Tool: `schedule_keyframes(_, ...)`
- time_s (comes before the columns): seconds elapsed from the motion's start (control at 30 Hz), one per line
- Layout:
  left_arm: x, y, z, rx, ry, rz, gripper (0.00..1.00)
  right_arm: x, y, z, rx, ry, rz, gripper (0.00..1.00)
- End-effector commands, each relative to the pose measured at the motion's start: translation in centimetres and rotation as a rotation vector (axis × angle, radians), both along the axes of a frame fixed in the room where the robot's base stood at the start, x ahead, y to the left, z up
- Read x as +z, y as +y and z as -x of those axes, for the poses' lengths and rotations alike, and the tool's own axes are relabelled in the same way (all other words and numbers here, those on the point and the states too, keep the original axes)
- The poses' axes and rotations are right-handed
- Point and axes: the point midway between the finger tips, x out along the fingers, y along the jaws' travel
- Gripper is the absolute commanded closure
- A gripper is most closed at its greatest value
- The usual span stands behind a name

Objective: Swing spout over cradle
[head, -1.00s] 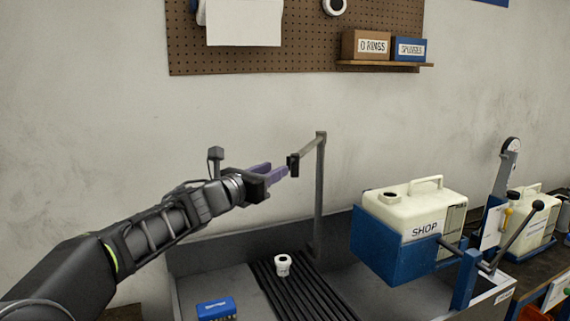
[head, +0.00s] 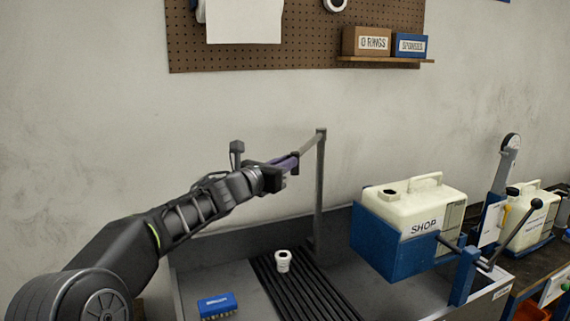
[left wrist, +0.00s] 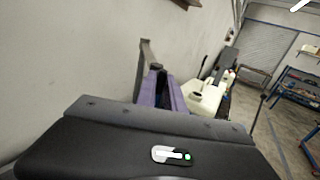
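The spout (head: 310,145) is a thin grey arm reaching out from the top of a grey post, with a black end piece (head: 295,167). My left gripper (head: 290,163) has its purple fingers at that end piece, which shows between the fingertips in the left wrist view (left wrist: 157,69). I cannot tell whether the fingers press on it. The blue cradle (head: 380,243) stands to the right of the post and holds a cream tank (head: 410,205) labelled SHOP. The spout's end is left of the cradle, not above it. My right gripper is out of view.
A grey sink tray with a dark slatted rack (head: 300,290) lies below. A white fitting (head: 283,261) and a blue brush (head: 216,305) are there. A lever (head: 525,225) rises right of the cradle. A pegboard (head: 310,50) hangs on the wall behind.

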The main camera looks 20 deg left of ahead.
Motion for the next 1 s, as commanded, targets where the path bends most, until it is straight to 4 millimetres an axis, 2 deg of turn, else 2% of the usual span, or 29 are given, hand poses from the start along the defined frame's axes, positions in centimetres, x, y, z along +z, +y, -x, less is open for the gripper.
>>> schedule_keyframes(0.13, 0.01, 0.02, 0.01, 0.000, 0.000, 0.000, 1.00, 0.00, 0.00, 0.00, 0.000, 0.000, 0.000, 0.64)
schedule_keyframes(1.0, 0.02, 0.03, 0.02, 0.000, 0.000, 0.000, 1.00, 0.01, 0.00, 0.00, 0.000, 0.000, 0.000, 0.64)
